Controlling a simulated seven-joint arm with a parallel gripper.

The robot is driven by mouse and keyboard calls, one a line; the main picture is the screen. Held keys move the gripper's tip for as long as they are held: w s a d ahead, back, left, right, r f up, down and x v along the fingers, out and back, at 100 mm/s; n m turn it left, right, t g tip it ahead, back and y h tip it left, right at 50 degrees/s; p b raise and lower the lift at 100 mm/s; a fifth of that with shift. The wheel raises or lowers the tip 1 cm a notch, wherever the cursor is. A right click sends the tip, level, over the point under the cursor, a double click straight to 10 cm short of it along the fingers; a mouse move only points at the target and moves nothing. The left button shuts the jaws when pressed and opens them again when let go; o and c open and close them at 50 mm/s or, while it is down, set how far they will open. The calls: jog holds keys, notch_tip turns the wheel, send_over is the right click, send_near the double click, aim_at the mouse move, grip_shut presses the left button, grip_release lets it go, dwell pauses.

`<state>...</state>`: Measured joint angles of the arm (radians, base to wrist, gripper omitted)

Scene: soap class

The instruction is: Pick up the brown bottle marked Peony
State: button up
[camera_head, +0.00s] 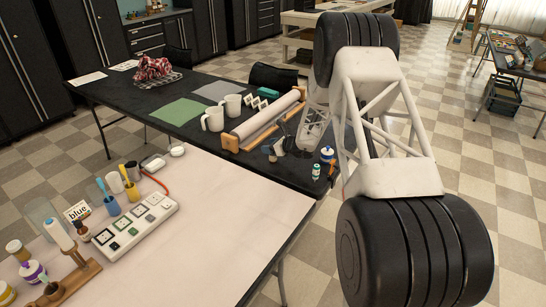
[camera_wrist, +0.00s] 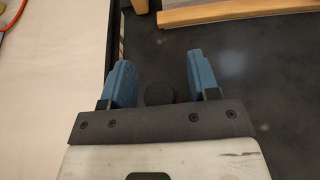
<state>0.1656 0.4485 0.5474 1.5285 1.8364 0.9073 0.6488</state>
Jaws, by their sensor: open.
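In the wrist view my gripper (camera_wrist: 158,62) points down over the dark table with its two blue fingers apart. A dark round cap-like top (camera_wrist: 159,93) shows between the fingers, close to the gripper body. It looks like the top of a bottle seen from above, but no label shows, so I cannot tell whether it is the Peony bottle. In the head view a small brown bottle (camera_head: 82,229) stands on the pale table beside the card reading "blue". Its label is too small to read.
A wooden-ended paper roll (camera_head: 264,121) lies on the dark table (camera_head: 228,150), with white mugs (camera_head: 213,120) to its left. Small bottles (camera_head: 316,173) stand near the table's right edge. The pale table (camera_head: 225,215) has a broad clear area right of the button panel (camera_head: 134,222).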

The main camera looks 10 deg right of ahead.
dwell(0.3)
grip_shut()
jog(key=shift+r, duration=0.2)
jog(key=shift+r, duration=0.5)
notch_tip(320, 180, up, 2)
jog(key=shift+r, duration=0.1)
jog(key=s+r, duration=0.1)
jog(key=s, duration=1.5)
jog(key=shift+a+r, duration=0.2)
